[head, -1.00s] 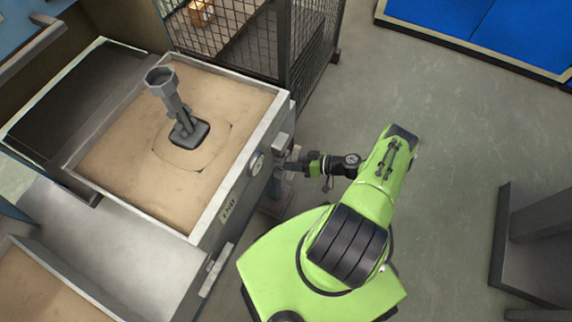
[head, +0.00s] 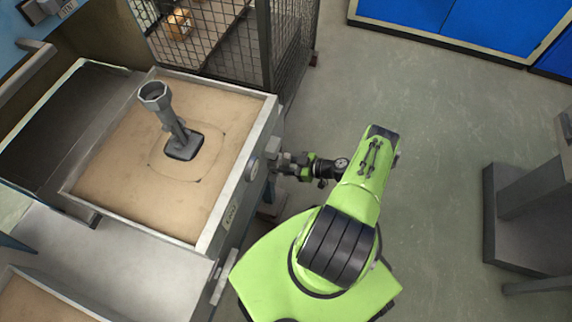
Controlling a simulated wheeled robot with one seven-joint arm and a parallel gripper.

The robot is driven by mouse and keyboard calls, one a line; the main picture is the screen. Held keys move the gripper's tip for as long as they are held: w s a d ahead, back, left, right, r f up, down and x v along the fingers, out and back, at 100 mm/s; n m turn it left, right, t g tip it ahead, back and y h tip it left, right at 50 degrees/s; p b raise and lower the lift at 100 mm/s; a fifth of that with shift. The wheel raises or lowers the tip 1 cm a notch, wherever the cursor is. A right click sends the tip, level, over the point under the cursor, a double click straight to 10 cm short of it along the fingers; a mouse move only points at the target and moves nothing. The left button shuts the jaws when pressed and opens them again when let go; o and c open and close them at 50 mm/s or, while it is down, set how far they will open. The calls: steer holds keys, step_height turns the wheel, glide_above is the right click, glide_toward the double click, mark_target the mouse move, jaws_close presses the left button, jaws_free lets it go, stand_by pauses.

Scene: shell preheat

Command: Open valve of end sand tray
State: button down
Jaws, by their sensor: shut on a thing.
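The end sand tray (head: 239,168) is a square light-rimmed box of tan sand with an END label (head: 231,216) on its near right side. A grey metal fitting with a cup-like top (head: 168,120) stands tilted in the sand. A round gauge or knob (head: 251,169) sits on the tray's right side. My gripper (head: 279,163) reaches from the right to the tray's right side, next to this round part. It is shut on a small grey part there, apparently the valve (head: 272,152); the jaws and arm hide most of it.
A mesh cage (head: 285,50) stands behind the tray. Another sand tray (head: 35,300) is at the lower left. Blue panels (head: 430,15) lie at the top right, and a grey stand (head: 520,215) is at the right. The floor between is clear.

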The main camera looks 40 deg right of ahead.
steer(key=c, duration=0.9)
jaws_free()
steer(key=p+v, duration=0.2)
steer(key=v, duration=1.3)
steer(key=shift+s+d, duration=0.2)
steer(key=shift+s, duration=0.1)
